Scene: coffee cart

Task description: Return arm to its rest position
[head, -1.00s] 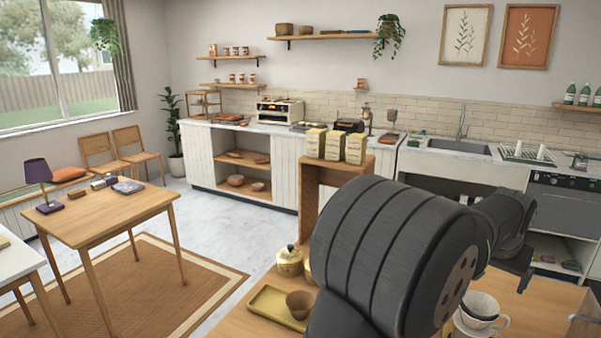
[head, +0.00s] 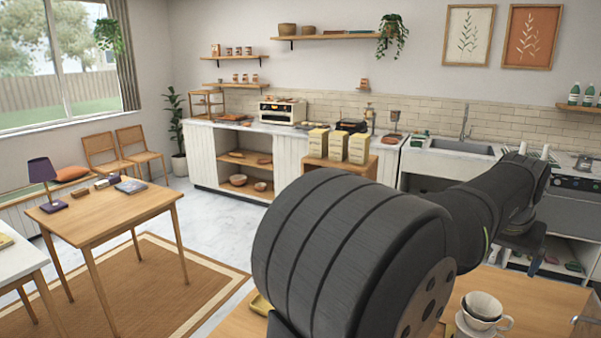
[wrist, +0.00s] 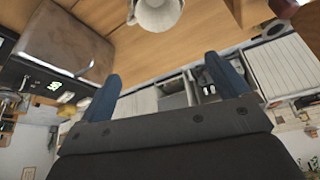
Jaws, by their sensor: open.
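My arm crosses the lower middle of the head view and reaches to the right. My gripper (wrist: 163,78) is open in the wrist view, its two blue fingers wide apart with nothing between them. In the head view, the bluish end of my gripper (head: 535,262) shows small at the right, above the wooden counter (head: 545,303). A white cup (head: 484,304) stands on a saucer on that counter, below and left of my gripper and apart from it. A white vessel (wrist: 155,14) shows at the top of the wrist view, beyond the fingertips.
Several tan bags (head: 338,145) stand on a wooden shelf unit behind my arm. A sink (head: 455,150) is at the back right. A wooden table (head: 105,215) stands left, with open floor between.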

